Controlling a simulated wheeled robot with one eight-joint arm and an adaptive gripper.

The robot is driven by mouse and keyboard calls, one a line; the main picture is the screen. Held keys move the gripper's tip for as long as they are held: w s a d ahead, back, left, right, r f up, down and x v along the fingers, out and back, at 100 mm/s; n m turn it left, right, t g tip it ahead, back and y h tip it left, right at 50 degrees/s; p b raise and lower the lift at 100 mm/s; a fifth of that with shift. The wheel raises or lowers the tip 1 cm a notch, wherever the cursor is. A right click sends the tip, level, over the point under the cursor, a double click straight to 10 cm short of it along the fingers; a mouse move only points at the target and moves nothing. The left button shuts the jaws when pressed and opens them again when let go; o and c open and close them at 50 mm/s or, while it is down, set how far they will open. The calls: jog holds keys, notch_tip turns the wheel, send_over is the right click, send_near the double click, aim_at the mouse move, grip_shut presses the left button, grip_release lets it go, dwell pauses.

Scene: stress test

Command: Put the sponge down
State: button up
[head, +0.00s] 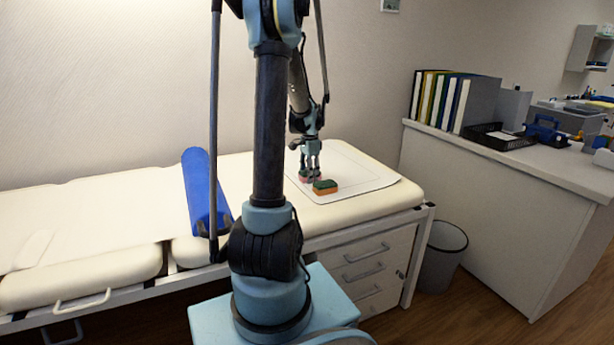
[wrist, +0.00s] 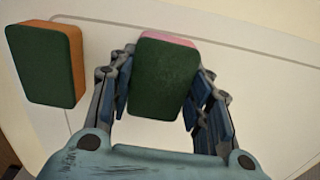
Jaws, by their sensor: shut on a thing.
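My gripper (head: 310,172) is over the pale mat on the padded couch, fingers pointing down. In the wrist view my gripper (wrist: 160,88) is shut on a sponge (wrist: 166,72) with a dark green face and a pink layer at its far edge. In the head view only a little pink of this held sponge (head: 304,176) shows beside the fingers. It is at or just above the mat; I cannot tell if it touches. A second sponge, green and orange (head: 326,189), lies on the mat close by. It stands apart on the left in the wrist view (wrist: 42,65).
The pale mat (head: 365,181) has free room to the right of the sponges. A blue roll (head: 204,190) lies across the couch on the left. A counter (head: 500,175) with binders (head: 450,100) stands at the right, and a waste bin (head: 442,257) is on the floor.

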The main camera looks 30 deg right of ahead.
jog(key=shift+f, duration=0.2)
jog(key=o, duration=1.2)
jog(key=shift+f, duration=0.1)
notch_tip(320, 180, up, 13)
jog(key=shift+f, duration=0.2)
dwell(0.3)
